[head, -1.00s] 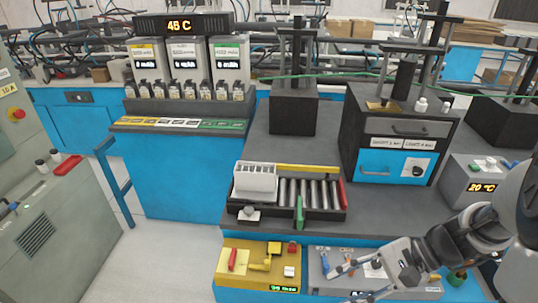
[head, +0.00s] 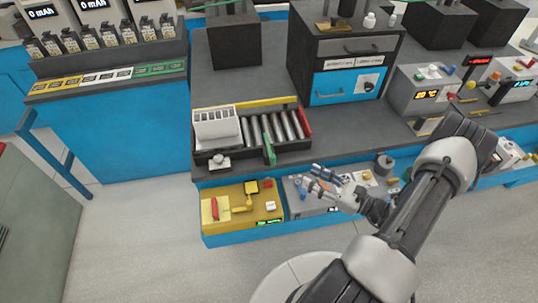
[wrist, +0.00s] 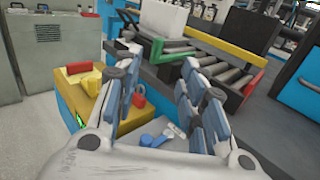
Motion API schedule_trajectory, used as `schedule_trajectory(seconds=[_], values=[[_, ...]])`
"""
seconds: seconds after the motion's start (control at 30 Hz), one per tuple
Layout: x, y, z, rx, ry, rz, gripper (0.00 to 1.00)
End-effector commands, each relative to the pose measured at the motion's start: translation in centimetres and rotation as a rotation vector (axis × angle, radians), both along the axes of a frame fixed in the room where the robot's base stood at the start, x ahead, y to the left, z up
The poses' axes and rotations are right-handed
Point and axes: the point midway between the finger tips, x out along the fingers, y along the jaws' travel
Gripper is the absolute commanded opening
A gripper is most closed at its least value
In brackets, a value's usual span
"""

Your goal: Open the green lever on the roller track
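The roller track (head: 305,145) is a dark tray with metal rollers on the grey bench. In the wrist view the green lever (wrist: 170,49) shows as a green bar at the near side of the rollers, beyond my fingers. My gripper (head: 318,181) is in front of and below the track, to the right of the lever and apart from it. In the wrist view my gripper (wrist: 157,88) has its fingers spread, with nothing between them.
A yellow box (head: 238,222) with a red handle sits below the track's front. A grey box (head: 300,204) with small levers lies under my gripper. A red bar (head: 305,122) closes the track's right end, and a yellow rail (head: 260,103) runs behind. Open floor lies in front.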

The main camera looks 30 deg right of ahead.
Motion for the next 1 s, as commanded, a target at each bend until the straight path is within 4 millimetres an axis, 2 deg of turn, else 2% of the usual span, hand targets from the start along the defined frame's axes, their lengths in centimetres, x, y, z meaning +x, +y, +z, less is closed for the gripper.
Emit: schedule_trajectory(seconds=[0.4, 0.6, 0.8, 1.0], values=[[7.9, 4.7, 0.0, -0.003, -0.001, 0.010, 0.38], [11.3, 6.5, 0.0, -0.002, 0.000, 0.008, 0.38], [13.2, 7.4, 0.0, -0.002, 0.000, 0.005, 0.38], [13.7, 7.7, 0.0, -0.002, 0.000, 0.004, 0.38]])
